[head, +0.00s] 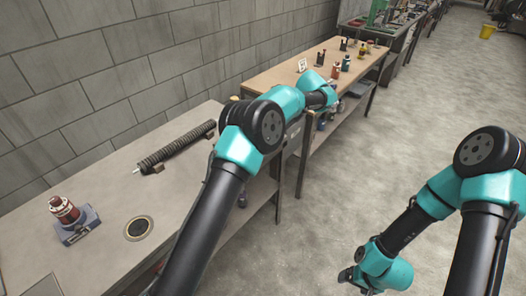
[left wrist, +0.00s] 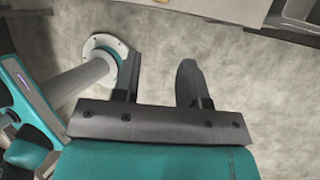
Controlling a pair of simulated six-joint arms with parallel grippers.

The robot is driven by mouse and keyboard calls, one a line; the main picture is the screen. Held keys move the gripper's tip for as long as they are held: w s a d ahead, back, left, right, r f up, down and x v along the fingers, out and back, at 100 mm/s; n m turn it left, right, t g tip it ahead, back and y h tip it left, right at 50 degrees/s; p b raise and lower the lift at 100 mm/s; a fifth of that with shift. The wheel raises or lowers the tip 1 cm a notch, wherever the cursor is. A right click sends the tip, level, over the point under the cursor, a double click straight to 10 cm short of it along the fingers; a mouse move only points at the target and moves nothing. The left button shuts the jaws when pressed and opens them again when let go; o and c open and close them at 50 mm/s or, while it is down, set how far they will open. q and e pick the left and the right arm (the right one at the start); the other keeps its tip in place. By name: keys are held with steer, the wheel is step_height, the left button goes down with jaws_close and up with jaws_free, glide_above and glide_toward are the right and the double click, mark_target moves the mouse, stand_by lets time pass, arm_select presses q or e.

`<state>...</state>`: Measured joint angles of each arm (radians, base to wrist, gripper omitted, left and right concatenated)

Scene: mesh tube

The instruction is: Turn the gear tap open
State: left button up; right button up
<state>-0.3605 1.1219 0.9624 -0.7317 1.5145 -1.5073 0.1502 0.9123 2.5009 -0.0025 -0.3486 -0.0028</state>
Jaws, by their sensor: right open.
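A small dark red and silver fitting (head: 64,209) stands upright on a blue-grey block (head: 78,226) at the lower left of the bench in the head view; it may be the gear tap, but it is too small to make out teeth or a handle. My left gripper shows in the left wrist view (left wrist: 158,78) with its two fingers apart and nothing between them, above bare floor. In the head view its fingers are not clear behind the arm. My right gripper (head: 348,276) is open and empty, low over the floor, well away from the bench.
A dark ribbed tube (head: 175,148) lies on the grey bench (head: 110,180) near the wall. A round dark disc with a pale rim (head: 138,228) is set in the benchtop. A wooden bench (head: 275,78) with several small items stands farther back.

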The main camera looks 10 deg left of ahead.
stand_by(0.3)
arm_select(q)
steer(key=x, duration=1.7)
steer(key=shift+f, duration=0.25)
steer(key=c, duration=0.6)
steer(key=shift+c, duration=0.2)
